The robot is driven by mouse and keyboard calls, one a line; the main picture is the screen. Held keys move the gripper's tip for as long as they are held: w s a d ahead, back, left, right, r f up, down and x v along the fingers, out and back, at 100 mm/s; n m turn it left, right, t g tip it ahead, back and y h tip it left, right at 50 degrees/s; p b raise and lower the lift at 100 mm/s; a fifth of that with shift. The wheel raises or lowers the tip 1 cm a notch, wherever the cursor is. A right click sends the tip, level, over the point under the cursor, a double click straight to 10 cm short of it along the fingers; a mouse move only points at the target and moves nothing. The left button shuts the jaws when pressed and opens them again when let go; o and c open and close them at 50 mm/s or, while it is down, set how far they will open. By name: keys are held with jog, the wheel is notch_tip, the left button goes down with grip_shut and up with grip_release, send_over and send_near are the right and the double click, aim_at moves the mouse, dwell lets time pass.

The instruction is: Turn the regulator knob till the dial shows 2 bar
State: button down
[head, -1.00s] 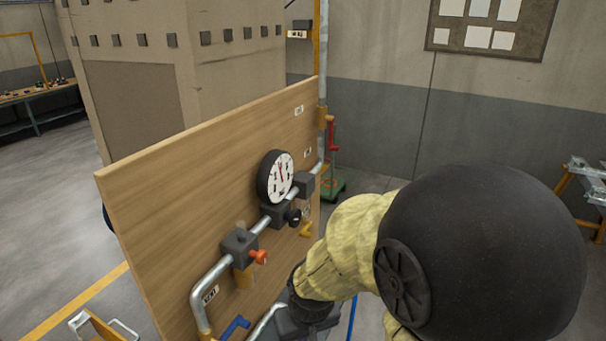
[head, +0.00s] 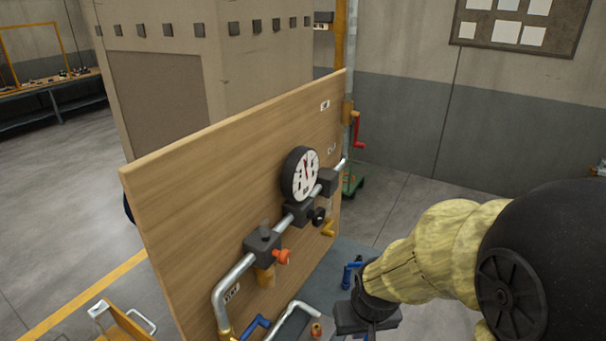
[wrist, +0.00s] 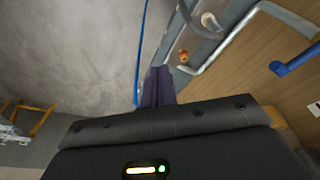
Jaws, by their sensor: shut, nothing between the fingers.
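The round dial (head: 300,174) has a white face and black rim and sits on the pipe at the wooden panel. Its reddish needle points roughly upward; the numbers are too small to read. A black knob (head: 318,216) is on the block below the dial. An orange-red knob (head: 282,256) is on another block, lower left. I cannot tell which is the regulator knob. My gripper (wrist: 157,85) is shut and empty in the wrist view. In the head view my dark wrist end is right of the panel, apart from both knobs; the fingertips are not clear there.
The wooden panel (head: 190,190) carries silver pipe (head: 232,275) and a blue lever (head: 255,326), also in the wrist view (wrist: 297,60). A yellow handle (head: 328,229) is near the black knob. A wooden cart (head: 125,325) stands at lower left. Open floor lies behind my arm.

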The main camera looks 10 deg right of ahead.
jog(key=w+d+n+t+p, duration=0.1)
jog(key=w+d+n+t, duration=0.25)
jog(key=w, duration=0.55)
jog(key=n+t+y+p, duration=0.5)
jog(key=n+y, duration=0.8)
jog(key=y, duration=0.2)
send_near(318, 216)
notch_tip(318, 216, down, 5)
jog(key=w, duration=0.2)
jog(key=shift+d+g, duration=0.25)
jog(key=shift+w, duration=0.1)
jog(key=b+x, duration=0.1)
jog(key=x, duration=0.6)
jog(key=shift+r, duration=0.2)
